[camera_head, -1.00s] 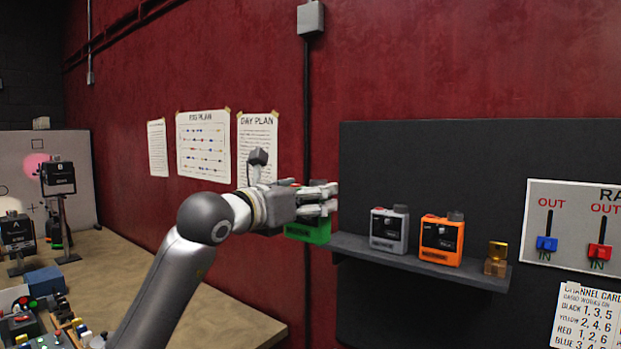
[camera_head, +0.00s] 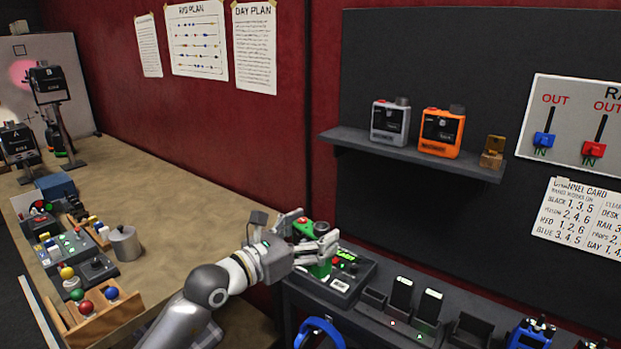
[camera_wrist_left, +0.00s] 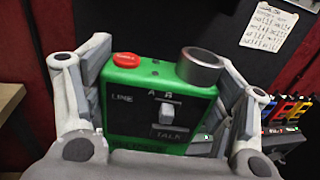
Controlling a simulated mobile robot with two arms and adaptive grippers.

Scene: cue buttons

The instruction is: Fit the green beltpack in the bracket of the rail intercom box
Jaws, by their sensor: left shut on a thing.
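My left gripper (camera_head: 312,236) is shut on the green beltpack (camera_head: 319,269). My right gripper is not in view.
A wall shelf (camera_head: 345,139) above holds a grey beltpack (camera_head: 390,122) and an orange beltpack (camera_head: 440,132). Right of the dark box are two upright dark devices (camera_head: 401,294) in holders. A blue ring-shaped thing (camera_head: 320,328) is near the front. The wooden table (camera_head: 175,190) has free room.

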